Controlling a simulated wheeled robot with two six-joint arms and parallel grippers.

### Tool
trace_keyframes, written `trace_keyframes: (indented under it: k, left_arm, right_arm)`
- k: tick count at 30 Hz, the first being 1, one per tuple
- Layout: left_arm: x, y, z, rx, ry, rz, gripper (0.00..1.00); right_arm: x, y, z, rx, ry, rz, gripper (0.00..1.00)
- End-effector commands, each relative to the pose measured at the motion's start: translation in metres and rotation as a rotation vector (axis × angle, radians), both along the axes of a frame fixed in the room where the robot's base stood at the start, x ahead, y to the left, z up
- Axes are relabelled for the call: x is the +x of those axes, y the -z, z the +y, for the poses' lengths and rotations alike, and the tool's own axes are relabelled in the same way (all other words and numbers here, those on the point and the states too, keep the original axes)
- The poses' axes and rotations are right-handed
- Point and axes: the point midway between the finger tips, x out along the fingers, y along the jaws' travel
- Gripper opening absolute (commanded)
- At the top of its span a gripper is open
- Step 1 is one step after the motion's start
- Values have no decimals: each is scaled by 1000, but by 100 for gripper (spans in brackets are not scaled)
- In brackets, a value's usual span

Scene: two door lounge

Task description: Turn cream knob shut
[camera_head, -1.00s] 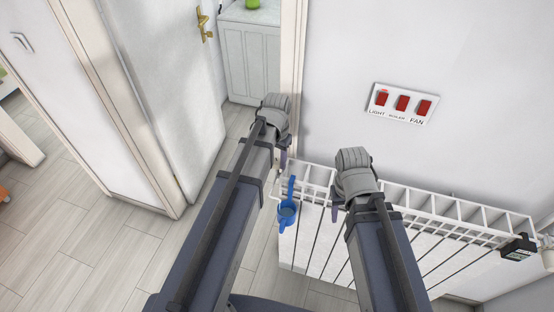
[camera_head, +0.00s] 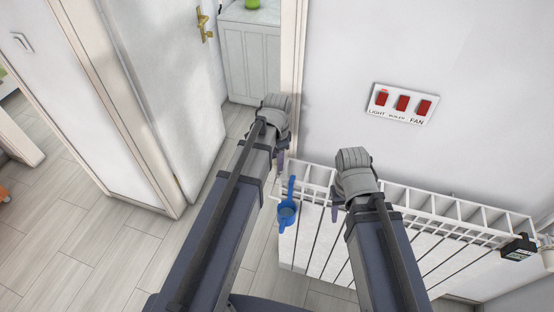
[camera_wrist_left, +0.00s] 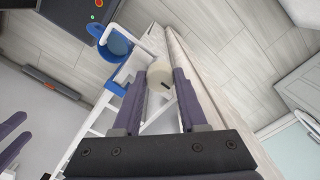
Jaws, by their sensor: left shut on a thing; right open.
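The cream knob (camera_wrist_left: 156,72) is a short, pale cylinder with a small dark mark, beside the white radiator in the left wrist view. My left gripper (camera_head: 281,160) points down at the radiator's left end. Its two purple fingers are on either side of the knob and shut on it. In the head view the knob is hidden behind this gripper. My right gripper (camera_head: 338,198) is above the radiator, to the right of the left one, open, with its fingers mostly hidden; they also show at the left of the wrist view (camera_wrist_left: 12,140).
The white radiator (camera_head: 400,192) runs along the wall. A blue cup (camera_head: 286,217) with a handle hangs close to the left gripper. A black box (camera_head: 519,248) is on the radiator's right end.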

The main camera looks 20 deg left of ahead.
Motion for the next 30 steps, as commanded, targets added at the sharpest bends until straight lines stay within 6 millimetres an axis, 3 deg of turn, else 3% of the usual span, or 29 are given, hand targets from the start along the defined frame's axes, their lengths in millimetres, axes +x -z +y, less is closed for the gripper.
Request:
trace_keyframes:
  k: [12,13,21,30]
  left_arm:
    - [0,0,0,0,8,0,0]
    - [0,0,0,0,8,0,44]
    - [0,0,0,0,7,0,72]
    - [0,-2,0,0,6,0,72]
  right_arm:
    - [0,0,0,0,0,0,50]
    - [0,0,0,0,0,0,50]
    - [0,0,0,0,0,0,50]
    - [0,-2,0,0,0,0,50]
